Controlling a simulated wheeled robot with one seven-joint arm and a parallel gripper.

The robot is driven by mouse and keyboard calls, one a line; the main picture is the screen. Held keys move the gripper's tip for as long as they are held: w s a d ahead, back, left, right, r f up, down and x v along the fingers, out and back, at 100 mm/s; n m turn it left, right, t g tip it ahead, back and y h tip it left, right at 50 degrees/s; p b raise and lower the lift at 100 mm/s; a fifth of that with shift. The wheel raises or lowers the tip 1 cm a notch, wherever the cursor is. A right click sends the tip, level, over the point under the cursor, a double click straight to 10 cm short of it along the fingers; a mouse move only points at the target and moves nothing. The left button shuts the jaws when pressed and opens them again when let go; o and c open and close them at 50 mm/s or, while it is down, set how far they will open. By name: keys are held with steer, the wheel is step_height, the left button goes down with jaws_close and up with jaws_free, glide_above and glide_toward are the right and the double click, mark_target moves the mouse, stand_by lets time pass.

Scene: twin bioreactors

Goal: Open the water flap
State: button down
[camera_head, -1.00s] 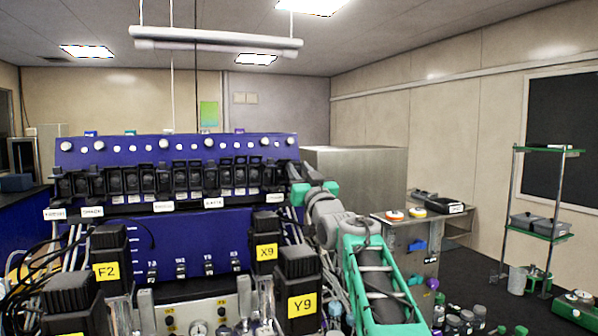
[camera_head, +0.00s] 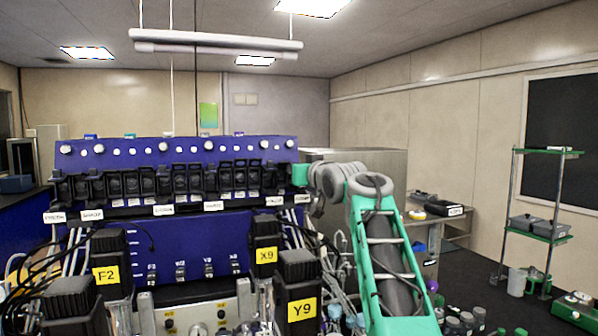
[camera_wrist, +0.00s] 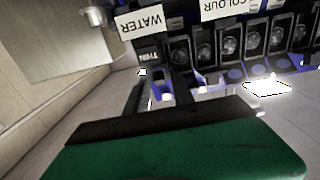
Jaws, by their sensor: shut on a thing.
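The white WATER label (camera_wrist: 140,22) is upside down at the top of the wrist view. Beside it, at the end of the row, is the dark water flap (camera_wrist: 150,52), partly covered by my fingers. My gripper (camera_wrist: 161,78) has its dark fingers at this flap and is shut on it. How far the flap is tilted is not clear. In the head view my green gripper (camera_head: 300,175) is at the right end of the row of black flaps on the blue panel (camera_head: 200,226); its fingertips are hidden there.
The COLOUR label (camera_wrist: 222,8) and more flap slots adjoin the water flap. Black Y9 (camera_head: 298,275) and X9 (camera_head: 266,240) units stand below the panel. A large metal box (camera_head: 385,168) is behind my arm. A shelf rack (camera_head: 545,200) stands far right.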

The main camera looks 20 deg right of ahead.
steer(key=shift+r+g, duration=0.2)
steer(key=shift+g, duration=0.4)
steer(key=c, duration=1.4)
jaws_free()
steer(key=shift+s+b, duration=0.35)
steer(key=shift+s, duration=0.05)
steer(key=s+r+b, duration=0.1)
steer(key=s+b, duration=0.1)
steer(key=s, duration=0.5)
steer(key=shift+b, duration=0.35)
steer(key=shift+r, duration=0.1)
